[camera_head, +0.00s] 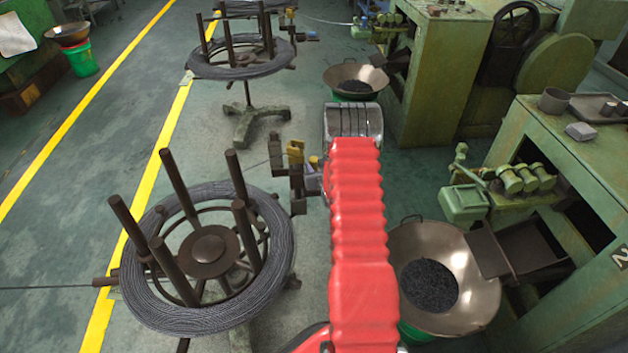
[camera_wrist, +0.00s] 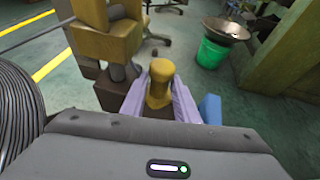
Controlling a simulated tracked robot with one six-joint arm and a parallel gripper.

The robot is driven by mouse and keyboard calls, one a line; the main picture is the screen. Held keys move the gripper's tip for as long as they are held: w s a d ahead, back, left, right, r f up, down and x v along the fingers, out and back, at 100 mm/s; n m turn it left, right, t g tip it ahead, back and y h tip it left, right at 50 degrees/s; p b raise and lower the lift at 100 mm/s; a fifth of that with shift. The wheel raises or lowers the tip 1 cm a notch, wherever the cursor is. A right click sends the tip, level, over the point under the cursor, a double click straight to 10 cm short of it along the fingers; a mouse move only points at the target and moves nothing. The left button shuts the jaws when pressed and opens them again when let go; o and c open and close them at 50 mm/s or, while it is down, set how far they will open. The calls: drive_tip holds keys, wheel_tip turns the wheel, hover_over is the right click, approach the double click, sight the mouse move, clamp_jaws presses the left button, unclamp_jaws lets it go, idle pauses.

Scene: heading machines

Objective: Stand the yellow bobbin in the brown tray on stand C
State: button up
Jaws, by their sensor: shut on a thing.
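The yellow bobbin (camera_wrist: 160,84) stands out between the two pale purple fingers of my gripper (camera_wrist: 159,98) in the wrist view. My gripper is shut on it. In the head view only a small yellow part of the bobbin (camera_head: 313,161) shows beside my gripper (camera_head: 312,172), left of my red arm. The bobbin's lower end is hidden. I cannot pick out the brown tray or stand C with certainty in either view.
Close to my gripper's left are yellow and brown blocks (camera_wrist: 104,45) of a wire stand. A wire coil (camera_head: 150,300) with upright posts stands at left. A wide pan (camera_head: 470,275) and a green machine (camera_head: 590,185) are at right. Open floor (camera_head: 60,240) lies far left.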

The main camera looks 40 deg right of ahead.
drive_tip(key=shift+f, duration=1.2)
drive_tip(key=shift+f, duration=1.85)
drive_tip(key=shift+f, duration=0.25)
drive_tip(key=o, duration=0.8)
drive_tip(key=shift+s+r, duration=0.15)
drive_tip(key=shift+r, duration=0.2)
drive_tip(key=v, duration=1.1)
drive_tip(key=shift+s+a, duration=0.3)
